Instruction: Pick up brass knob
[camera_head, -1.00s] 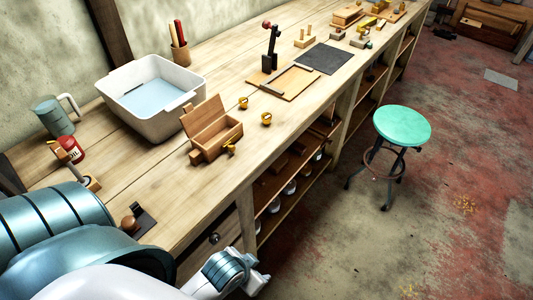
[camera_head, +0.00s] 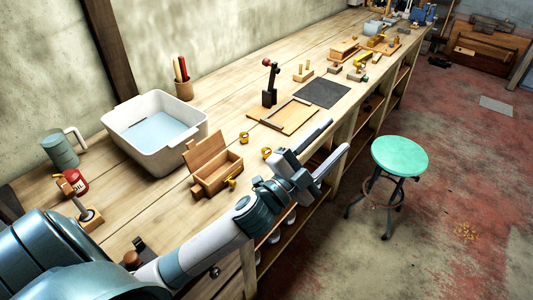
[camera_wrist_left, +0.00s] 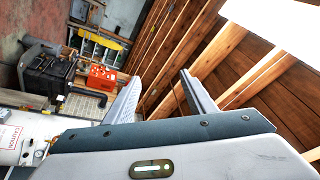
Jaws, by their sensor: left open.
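Small brass knobs lie on the wooden workbench in the head view. One brass knob (camera_head: 244,137) stands behind the small open wooden box (camera_head: 219,171), and a second brass knob (camera_head: 266,152) lies to its right, near the front edge. A third brass piece (camera_head: 231,183) shows at the front of the box. My left gripper (camera_head: 339,135) is open and empty, to the right of the knobs and apart from them, over the bench's front edge. Its open fingers also show in the left wrist view (camera_wrist_left: 161,76), with no knob in that view. My right gripper is not in view.
A wooden tray (camera_head: 285,117) and a dark mat (camera_head: 321,93) lie beyond the knobs. A green stool (camera_head: 400,156) stands on the floor at right.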

